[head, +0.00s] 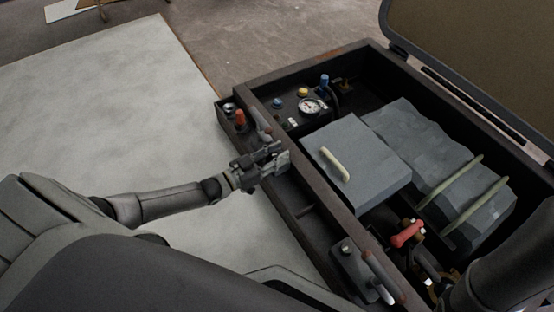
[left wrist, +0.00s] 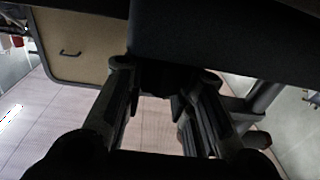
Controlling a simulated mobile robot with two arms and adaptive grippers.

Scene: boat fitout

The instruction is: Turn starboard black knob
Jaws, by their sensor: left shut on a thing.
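In the head view my left gripper (head: 278,163) is at the near wall of the open dark box (head: 305,205). It is shut on a small dark part, which looks like the black knob but is mostly hidden by the fingers. The left wrist view shows my left gripper (left wrist: 160,125) from behind, its two fingers apart around a dark part at their far end. I cannot make out which way the knob is turned. My right arm enters at the lower right; its gripper is not in view.
Inside the box are a round gauge (head: 309,107), a blue knob (head: 324,80), a grey lidded block (head: 357,160) with a pale handle, and a red handle (head: 407,234). A red-orange knob (head: 240,118) stands at the left corner. The open lid (head: 480,50) rises behind.

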